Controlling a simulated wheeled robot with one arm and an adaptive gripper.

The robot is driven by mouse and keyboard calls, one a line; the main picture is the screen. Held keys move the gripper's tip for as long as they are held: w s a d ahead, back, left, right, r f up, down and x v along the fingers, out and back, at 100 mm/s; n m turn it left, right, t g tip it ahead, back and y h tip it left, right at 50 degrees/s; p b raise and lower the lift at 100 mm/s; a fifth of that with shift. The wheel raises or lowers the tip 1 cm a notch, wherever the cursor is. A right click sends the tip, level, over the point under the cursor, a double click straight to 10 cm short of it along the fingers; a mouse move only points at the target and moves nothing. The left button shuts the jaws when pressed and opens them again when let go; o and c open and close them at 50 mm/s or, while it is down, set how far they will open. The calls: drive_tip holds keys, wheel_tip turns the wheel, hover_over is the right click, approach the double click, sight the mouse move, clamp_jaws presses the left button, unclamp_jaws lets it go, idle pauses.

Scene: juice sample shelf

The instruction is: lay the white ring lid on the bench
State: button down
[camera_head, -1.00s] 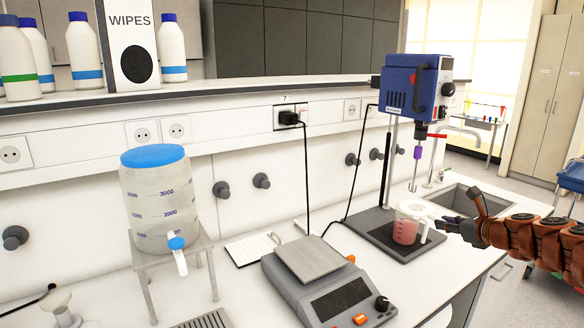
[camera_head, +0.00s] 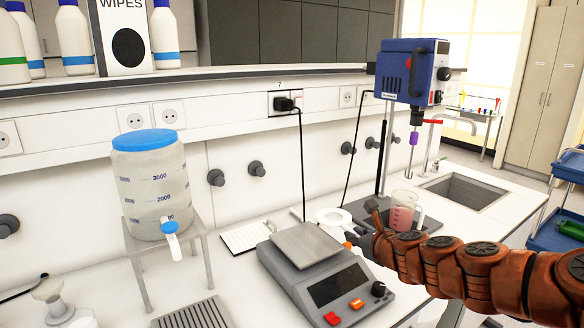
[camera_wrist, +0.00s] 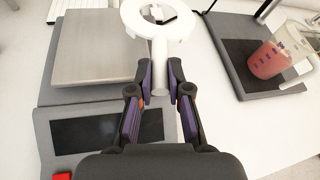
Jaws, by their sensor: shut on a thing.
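The white ring lid (camera_head: 322,214) is in my gripper (camera_head: 358,238), above the bench between the balance and the stirrer. In the wrist view the lid (camera_wrist: 131,20) is a flat ring with a handle tab pointing toward me. My gripper (camera_wrist: 159,76) is shut on that tab, one finger on each side. The ring's far edge is cut off by the top of the wrist view. The white bench (camera_wrist: 215,110) shows below and to the right of the lid. The head view also shows the bench (camera_head: 236,275). I cannot tell the exact height of the lid above it.
The balance (camera_head: 330,285) is close on the left, its pan (camera_wrist: 93,45) beside the ring. The stirrer (camera_head: 408,75) and an uncovered beaker of red liquid (camera_head: 402,216) stand to the right. A notepad (camera_head: 245,237) lies behind the balance. A bench strip between balance and stirrer base is bare.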

drive_tip(key=shift+d+f, duration=0.1)
drive_tip(key=shift+f, duration=0.15)
drive_tip(key=s+d+f+n+y+b, duration=0.1)
drive_tip(key=s+d+b, duration=0.1)
drive_tip(key=d+b, duration=0.7)
drive_tip(key=s+d+f+n+y+b, duration=0.1)
drive_tip(key=d+f+b, duration=0.1)
drive_tip(key=d+b, duration=0.7)
drive_tip(key=shift+g, duration=0.3)
drive_tip(key=shift+d+f+p, duration=0.1)
drive_tip(key=shift+d+f, duration=0.2)
drive_tip(key=shift+f, duration=1.3)
drive_tip(key=shift+d+f+p, duration=0.15)
drive_tip(key=shift+d+f, duration=0.1)
drive_tip(key=shift+f, duration=1.3)
drive_tip(key=shift+d+f+p, duration=0.1)
drive_tip(key=shift+d+f, duration=0.2)
drive_tip(key=shift+f, duration=1.3)
drive_tip(key=shift+s+f, duration=0.1)
drive_tip(key=shift+f, duration=0.5)
drive_tip(key=c, duration=1.1)
unclamp_jaws()
drive_tip(key=shift+f, duration=0.15)
